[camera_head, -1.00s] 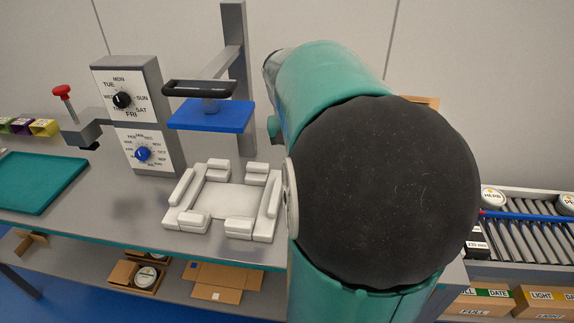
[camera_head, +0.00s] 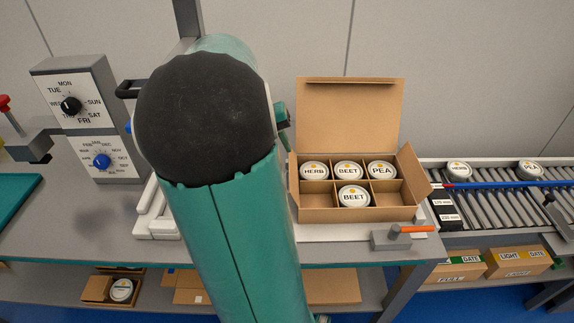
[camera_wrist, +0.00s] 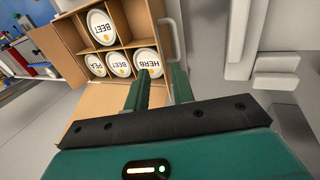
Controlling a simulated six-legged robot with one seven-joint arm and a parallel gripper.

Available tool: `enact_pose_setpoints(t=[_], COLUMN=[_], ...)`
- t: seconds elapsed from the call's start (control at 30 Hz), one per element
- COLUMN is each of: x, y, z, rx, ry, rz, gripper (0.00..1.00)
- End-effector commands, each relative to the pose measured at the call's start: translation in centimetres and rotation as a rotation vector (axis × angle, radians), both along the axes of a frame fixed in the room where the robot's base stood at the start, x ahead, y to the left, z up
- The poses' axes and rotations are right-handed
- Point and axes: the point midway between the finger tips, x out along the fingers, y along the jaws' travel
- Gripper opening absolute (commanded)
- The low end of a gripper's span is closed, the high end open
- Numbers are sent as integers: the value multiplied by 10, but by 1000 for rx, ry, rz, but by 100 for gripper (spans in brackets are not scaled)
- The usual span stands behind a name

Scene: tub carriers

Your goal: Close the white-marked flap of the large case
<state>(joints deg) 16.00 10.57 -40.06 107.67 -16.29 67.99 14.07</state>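The large case is an open cardboard box (camera_head: 330,215) with divided compartments, and it also shows in the wrist view (camera_wrist: 70,40). It holds several round tins labelled HERB, BEET and PEA. Its tall back lid (camera_head: 350,115) stands up. A right side flap (camera_head: 415,175) leans outward, and a narrow left flap (camera_head: 293,185) stands partly behind my arm. I cannot make out a white mark on any flap. My gripper (camera_wrist: 163,66) is open, with its fingers apart beside the HERB end of the case; contact with the case cannot be told. In the head view my arm hides most of the gripper.
An orange-handled clamp (camera_head: 400,234) sits at the case's front right. A roller conveyor (camera_head: 500,205) with tins is at right. A grey dial box (camera_head: 85,118) stands at left. White fixture blocks (camera_head: 155,215) lie left of the case, partly behind my arm.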

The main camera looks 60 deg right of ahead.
Motion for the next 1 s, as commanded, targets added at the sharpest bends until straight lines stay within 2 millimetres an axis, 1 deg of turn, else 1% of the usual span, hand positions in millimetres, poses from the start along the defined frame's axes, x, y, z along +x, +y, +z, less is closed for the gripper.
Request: enact_pose_setpoints(t=[0.03,0.2,0.3,0.4,0.53,0.77,0.8,0.87,0.9,0.93,1.0], x=[-4,-13,-18,-20,-21,-21,-21,-21,-21,-21,-21], y=[-2,-8,-11,-13,-14,-14,-14,-14,-14,-14,-14], z=[-10,-41,-56,-67,-73,-74,-74,-74,-74,-74,-74], rx=[3,2,2,1,0,-1,-1,-1,-1,-1,-1], ry=[4,3,3,1,0,-1,-1,0,0,0,0], rz=[-4,-2,-1,1,2,3,3,3,3,3,3], gripper=[25,25,25,25,25,25,23,11,3,0,0])
